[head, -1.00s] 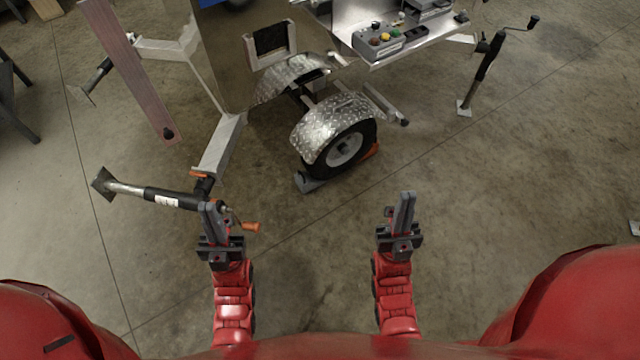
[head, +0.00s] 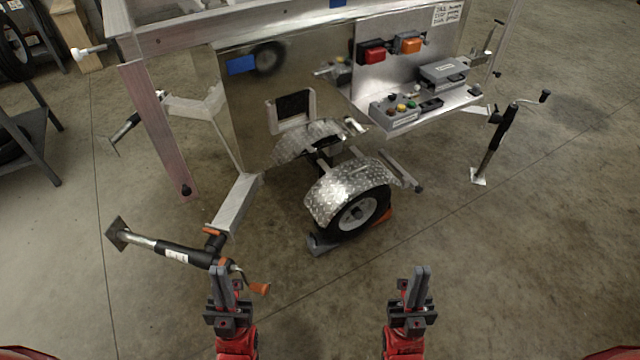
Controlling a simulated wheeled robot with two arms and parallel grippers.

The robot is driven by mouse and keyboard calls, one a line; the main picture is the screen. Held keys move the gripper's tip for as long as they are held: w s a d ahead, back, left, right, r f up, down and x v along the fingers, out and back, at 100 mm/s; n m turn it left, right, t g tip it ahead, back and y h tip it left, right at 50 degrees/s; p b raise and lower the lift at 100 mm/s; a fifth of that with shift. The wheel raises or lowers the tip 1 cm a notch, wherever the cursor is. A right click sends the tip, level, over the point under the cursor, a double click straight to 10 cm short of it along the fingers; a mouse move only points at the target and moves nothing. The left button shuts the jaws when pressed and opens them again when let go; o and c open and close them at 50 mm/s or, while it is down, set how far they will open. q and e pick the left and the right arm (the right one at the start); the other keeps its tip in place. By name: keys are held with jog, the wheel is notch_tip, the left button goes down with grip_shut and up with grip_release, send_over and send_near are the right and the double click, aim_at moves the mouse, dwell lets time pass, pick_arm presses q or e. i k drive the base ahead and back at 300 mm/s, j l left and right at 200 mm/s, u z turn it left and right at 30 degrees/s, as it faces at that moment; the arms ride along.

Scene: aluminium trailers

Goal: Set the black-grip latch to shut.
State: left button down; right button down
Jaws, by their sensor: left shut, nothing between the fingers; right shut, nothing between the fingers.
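I cannot single out the black-grip latch with certainty. A small metal fitting (head: 483,60) sits at the right end of the trailer's upright panel, too small to read as open or shut. My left gripper (head: 221,268) is shut and empty at the lower middle left, close to the orange-handled jack in the picture. My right gripper (head: 420,268) is shut and empty, over bare floor. Both point up toward the trailer and appear clear of it.
The aluminium trailer (head: 250,110) fills the upper middle. Its wheel (head: 358,215) sits by a chock. A shelf holds a button box (head: 393,112); red (head: 371,54) and orange (head: 410,43) lamps are above. Jacks stick out left (head: 175,252) and right (head: 490,140). Floor is free at lower right.

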aim_at(490, 35)
jog(key=i+l+z, duration=0.2)
jog(key=i+z, duration=0.55)
jog(key=z, duration=0.15)
jog(key=i+l+z, duration=0.2)
jog(key=i+z, duration=0.15)
jog(key=i, duration=0.15)
jog(key=i+l+z, duration=0.1)
jog(key=i+z, duration=0.25)
jog(key=i, duration=0.15)
jog(key=i+z, duration=0.4)
jog(key=i, duration=2.55)
jog(key=i+j+u, duration=0.1)
jog(key=i+u, duration=0.3)
jog(key=i+l+u, duration=0.1)
jog(key=i+u, duration=0.25)
jog(key=i, duration=0.15)
jog(key=i+l+u, duration=0.15)
jog(key=i+u, duration=0.25)
jog(key=i+j+u, duration=0.15)
jog(key=i+u, duration=0.55)
jog(key=u, duration=0.2)
jog(key=i+u, duration=0.45)
jog(key=u, duration=0.45)
jog(key=k+j, duration=0.05)
